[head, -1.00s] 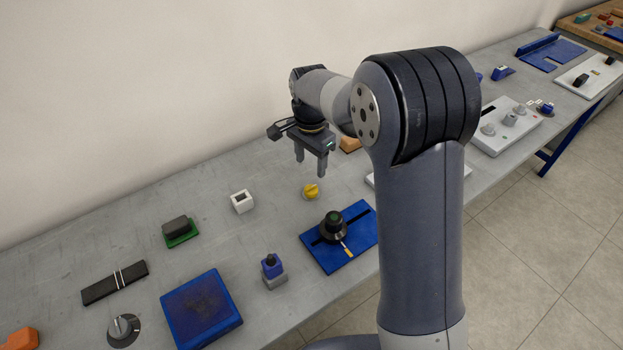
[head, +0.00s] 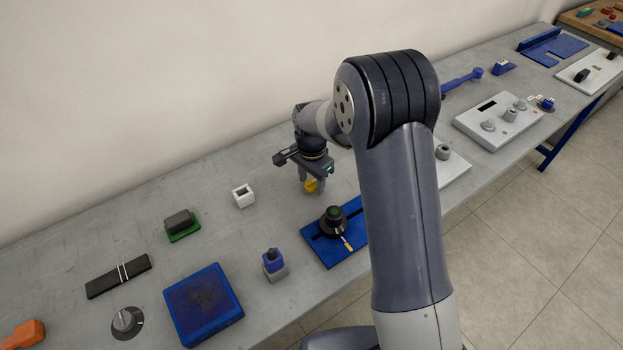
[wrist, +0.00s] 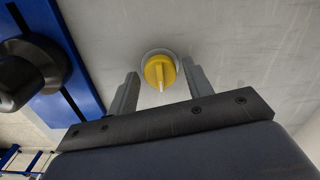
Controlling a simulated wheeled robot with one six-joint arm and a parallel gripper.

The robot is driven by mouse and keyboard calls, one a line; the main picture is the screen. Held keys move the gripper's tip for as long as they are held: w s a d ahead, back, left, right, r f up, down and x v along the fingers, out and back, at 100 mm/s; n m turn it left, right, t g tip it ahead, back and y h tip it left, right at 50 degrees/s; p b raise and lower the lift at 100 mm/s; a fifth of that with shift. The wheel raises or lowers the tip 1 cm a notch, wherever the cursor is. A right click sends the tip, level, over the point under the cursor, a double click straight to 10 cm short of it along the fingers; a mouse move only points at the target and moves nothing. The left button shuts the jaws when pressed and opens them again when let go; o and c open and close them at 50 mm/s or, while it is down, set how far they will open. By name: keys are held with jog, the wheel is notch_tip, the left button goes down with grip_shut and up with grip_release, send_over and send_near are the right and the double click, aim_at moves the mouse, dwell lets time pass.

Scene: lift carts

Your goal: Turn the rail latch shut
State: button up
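A yellow knob (head: 311,186) on a round grey base stands on the grey bench. A pale line marks it in the wrist view (wrist: 160,72), pointing toward my gripper's body. My gripper (head: 309,188) is low over it and open, with one finger on each side. The wrist view shows a gap between the knob and each finger. I cannot tell by sight which knob is the rail latch.
A white square socket (head: 243,196) and a green-based block (head: 182,225) lie left of my gripper. A blue-and-grey piece (head: 274,264) and a blue tray (head: 203,304) are nearer. My arm hides part of the bench to the right. Bare bench lies behind the knob.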

jog(key=c, duration=0.8)
jog(key=shift+n, duration=0.3)
jog(key=n+b, duration=0.1)
jog(key=n, duration=0.3)
jog(key=shift+b, duration=0.4)
jog(key=n+b, duration=0.1)
jog(key=n, duration=0.3)
jog(key=shift+n, duration=0.4)
jog(key=n, duration=0.4)
jog(key=shift+b, duration=0.3)
jog(key=shift+n, duration=2.2)
